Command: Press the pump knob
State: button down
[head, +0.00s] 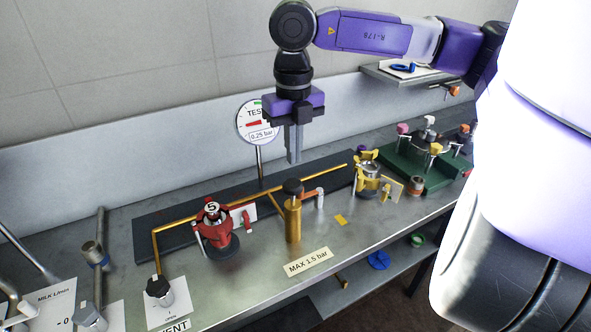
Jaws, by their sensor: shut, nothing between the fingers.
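The pump (293,222) is a yellow upright cylinder on the metal bench, with a dark round knob (292,187) on top. My gripper (294,160) points straight down with its fingers shut and empty. In the head view its fingertips show just above the knob, with a small gap between them. How far they are apart in depth is hard to tell. The dial gauge (256,122) behind is marked "TEST" and "0.25 bar", and my gripper partly covers its right side.
A red valve unit (214,230) stands left of the pump and a yellow one (371,178) to the right. A brass pipe (200,221) runs along the dark strip. A "MAX 1.5 bar" label (308,262) lies in front. A green tray (420,166) with fittings is further right.

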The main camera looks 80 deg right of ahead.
notch_tip(320, 180, up, 5)
jog(key=shift+r+b, duration=0.1)
jog(key=shift+b, duration=0.2)
dwell(1.1)
